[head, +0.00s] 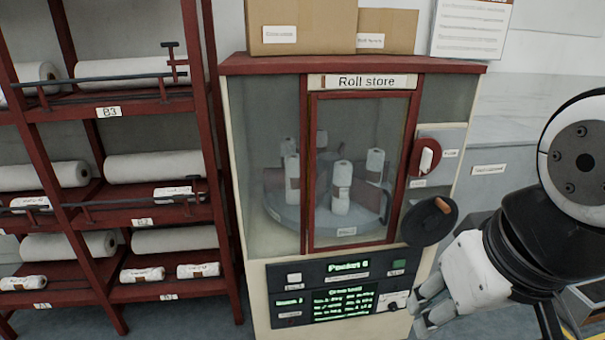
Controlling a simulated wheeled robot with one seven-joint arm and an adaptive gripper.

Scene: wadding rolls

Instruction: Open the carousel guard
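The carousel guard (364,110) is a clear pane in a red frame on the front of the cabinet labelled "Roll store" (232,130). It looks shut. Behind it, several white rolls (341,188) stand on a grey round carousel (290,215). Right of the guard is a red round plate with a white, nearly upright handle (427,160). Below that is a black handwheel (425,226) with an orange knob. My gripper (420,312) is at the lower right, beside the control panel and below the handwheel. Its fingers look apart, with nothing seen between them.
A control panel (335,290) with a green-lit screen reading "Pocket 6" is below the guard. Cardboard boxes (300,25) sit on top of the cabinet. A red rack (222,180) with white rolls stands close on the left. A grey counter or wall lies behind on the right.

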